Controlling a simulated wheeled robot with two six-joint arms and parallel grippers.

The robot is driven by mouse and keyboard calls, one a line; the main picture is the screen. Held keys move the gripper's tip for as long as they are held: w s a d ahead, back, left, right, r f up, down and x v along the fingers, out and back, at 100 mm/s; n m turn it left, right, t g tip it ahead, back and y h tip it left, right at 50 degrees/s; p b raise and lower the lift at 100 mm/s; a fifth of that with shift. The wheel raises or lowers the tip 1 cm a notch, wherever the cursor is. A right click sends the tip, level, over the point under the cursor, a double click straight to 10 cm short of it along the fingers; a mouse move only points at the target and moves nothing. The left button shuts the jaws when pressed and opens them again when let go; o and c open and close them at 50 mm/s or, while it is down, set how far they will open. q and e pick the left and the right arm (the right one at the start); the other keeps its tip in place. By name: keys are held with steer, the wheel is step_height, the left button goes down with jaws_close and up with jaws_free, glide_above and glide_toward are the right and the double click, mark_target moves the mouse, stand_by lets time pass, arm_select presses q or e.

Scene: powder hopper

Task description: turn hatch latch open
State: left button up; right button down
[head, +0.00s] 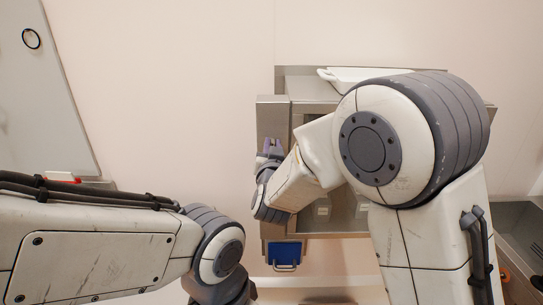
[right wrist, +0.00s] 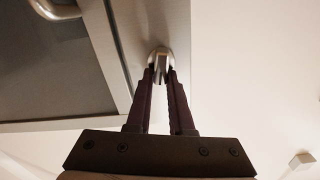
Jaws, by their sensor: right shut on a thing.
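The hatch latch (right wrist: 160,58) is a small rounded metal piece on the grey metal frame (right wrist: 128,50) in the right wrist view. The dark fingers of my right gripper (right wrist: 160,85) are shut on it, one on each side, and hide its lower part. In the head view my right gripper (head: 270,148) reaches the left metal strip of the steel cabinet (head: 272,112); the latch cannot be made out there. My left arm comes in from the left, and its gripper is out of the picture below.
A curved metal handle (right wrist: 57,9) sits on the panel beside the latch. A white tray (head: 350,74) stands on top of the cabinet. A blue box with a handle (head: 284,252) is at the cabinet's lower left. A whiteboard (head: 45,100) is at the far left.

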steer(key=shift+d+f+m+b, duration=0.25)
steer(key=shift+m+b, duration=2.3)
steer(key=shift+b, duration=0.75)
steer(key=shift+d+f+m+b, duration=0.15)
steer(key=shift+f+m+b, duration=0.1)
steer(key=shift+m+b, duration=2.7)
steer(key=shift+d+f+m+b, duration=0.25)
steer(key=shift+m+b, duration=1.95)
steer(key=shift+b, duration=1.4)
steer(key=c, duration=0.8)
jaws_free()
steer(key=shift+s, duration=0.1)
steer(key=s+b, duration=0.1)
steer(key=s, duration=0.9)
